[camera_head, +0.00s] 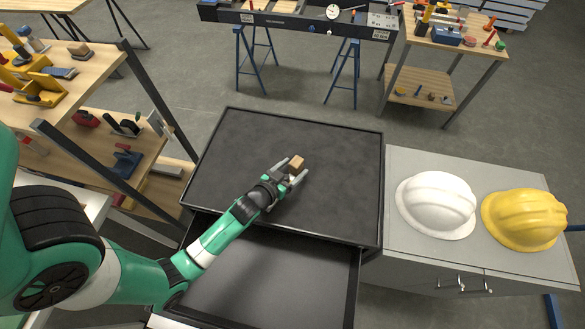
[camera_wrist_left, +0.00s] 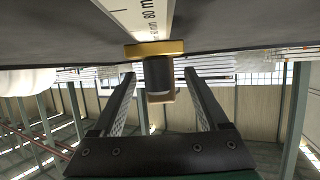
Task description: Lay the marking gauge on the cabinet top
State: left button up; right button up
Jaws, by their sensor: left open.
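The marking gauge shows as a small wooden block (camera_head: 297,162) at the black cabinet top (camera_head: 255,135) in the head view. In the left wrist view the gauge has a brass plate (camera_wrist_left: 154,49), a dark round part and a wooden end, with a white graduated strip running up from the plate. My left gripper (camera_head: 293,170) is open over the cabinet top, its fingers (camera_wrist_left: 160,92) on either side of the gauge with gaps showing. Whether the gauge rests fully on the top is hard to tell. My right gripper is out of view.
An open drawer (camera_head: 265,282) juts out below the cabinet top. A white hard hat (camera_head: 436,203) and a yellow one (camera_head: 524,217) sit on the grey cabinet at right. Shelves with tools (camera_head: 75,125) stand at left. Most of the black top is clear.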

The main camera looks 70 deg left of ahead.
pick_arm(q)
jog(key=shift+s, duration=0.1)
jog(key=v, duration=1.1)
jog(key=shift+s+d+r+p, duration=0.1)
jog(key=shift+s+r+p, duration=0.1)
jog(key=shift+p, duration=0.1)
jog(key=shift+w, duration=0.1)
